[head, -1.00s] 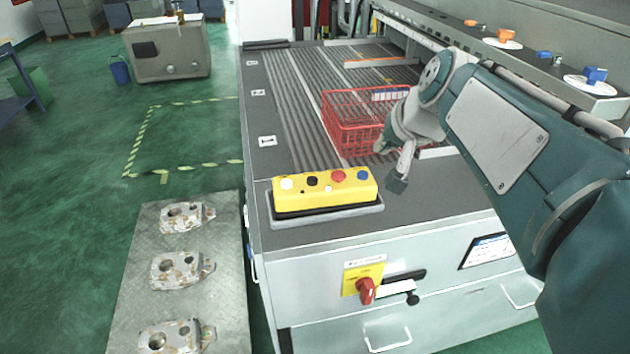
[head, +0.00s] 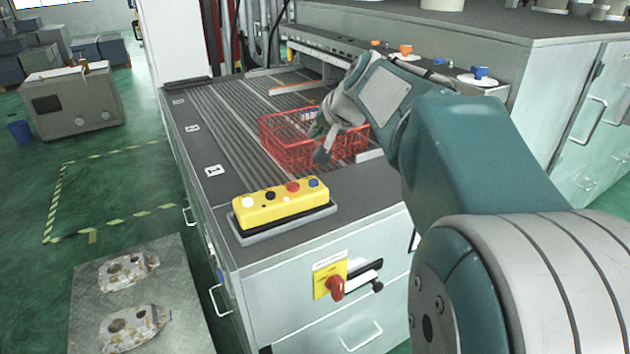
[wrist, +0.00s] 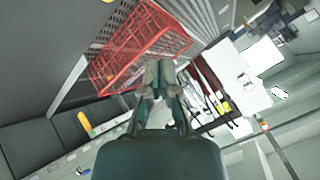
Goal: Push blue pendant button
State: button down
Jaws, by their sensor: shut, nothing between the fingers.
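The yellow pendant (head: 280,207) lies in a dark-edged grey tray on the near corner of the grey bench in the head view. Its top has a white, a black, a red and a blue button in a row. The blue button (head: 313,183) is at the right end and uncovered. My gripper (head: 322,157) is shut and empty, just above and beyond the blue button in the picture, apart from it and in front of the red basket. In the wrist view my gripper (wrist: 158,76) shows its fingers together, pointing toward the basket side.
The red wire basket (head: 290,148) stands on the ribbed bench top behind the pendant; it also shows in the wrist view (wrist: 130,50). A red rotary switch (head: 336,288) is on the bench front. Orange and blue knobs (head: 480,73) line the back ledge. Floor at left holds castings on a plate (head: 180,290).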

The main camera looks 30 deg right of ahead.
aim_at(314, 182)
jog(key=f, duration=0.1)
jog(key=a+f, duration=0.1)
jog(key=f, duration=0.1)
jog(key=shift+a+f, duration=0.15)
jog(key=shift+a, duration=0.1)
jog(key=f, duration=0.2)
jog(key=d+f, duration=0.1)
jog(key=f, duration=0.1)
jog(key=shift+d+f, duration=0.15)
jog(key=shift+f, duration=0.25)
jog(key=shift+a, duration=0.45)
jog(key=shift+d, duration=0.25)
jog(key=shift+a, duration=0.1)
jog(key=shift+f, duration=0.1)
jog(key=shift+f, duration=0.3)
